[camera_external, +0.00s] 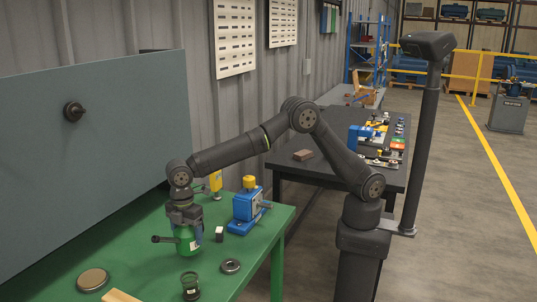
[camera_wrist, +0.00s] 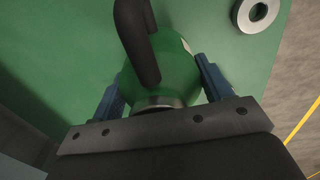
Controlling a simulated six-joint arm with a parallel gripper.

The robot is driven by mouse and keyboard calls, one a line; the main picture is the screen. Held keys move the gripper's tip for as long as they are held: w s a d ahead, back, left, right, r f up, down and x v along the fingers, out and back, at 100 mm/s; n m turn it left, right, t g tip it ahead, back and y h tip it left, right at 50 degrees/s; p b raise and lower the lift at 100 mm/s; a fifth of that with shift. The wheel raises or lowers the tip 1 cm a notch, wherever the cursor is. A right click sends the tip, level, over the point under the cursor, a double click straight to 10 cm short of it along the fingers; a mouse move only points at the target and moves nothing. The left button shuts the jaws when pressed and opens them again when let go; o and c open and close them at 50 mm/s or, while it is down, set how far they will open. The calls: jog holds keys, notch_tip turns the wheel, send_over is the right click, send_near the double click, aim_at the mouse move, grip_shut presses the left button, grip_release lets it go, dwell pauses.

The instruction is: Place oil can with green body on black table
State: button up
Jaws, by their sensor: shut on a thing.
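The oil can with green body (camera_external: 188,241) is upright at the green table, with its dark spout pointing left in the external view. My gripper (camera_external: 185,222) is above it with its fingers down on both sides, shut on the can. In the wrist view the can's green body (camera_wrist: 172,75) sits between the two blue-grey fingers, and its black spout (camera_wrist: 137,40) reaches up the picture. I cannot tell whether its base touches the green table. The black table (camera_external: 290,166) stands behind, to the right of the green table.
On the green table (camera_external: 262,244) are a blue machine (camera_external: 243,212), a yellow bottle (camera_external: 215,182), a metal ring (camera_external: 230,266), a small block (camera_external: 219,234), a glass jar (camera_external: 190,287) and a round lid (camera_external: 93,279). The black table holds a brown block (camera_external: 303,155) and several coloured parts.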

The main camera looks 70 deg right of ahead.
aim_at(188, 244)
jog(key=shift+a+f, duration=0.1)
jog(key=shift+f, duration=1.75)
jog(key=shift+f, duration=0.15)
jog(key=o, duration=1.2)
jog(key=r, duration=1.1)
jog(key=d+r, duration=0.1)
jog(key=r, duration=0.4)
jog(key=shift+w+r, duration=0.2)
jog(key=shift+w, duration=0.2)
jog(key=shift+r, duration=0.45)
jog(key=c, duration=0.4)
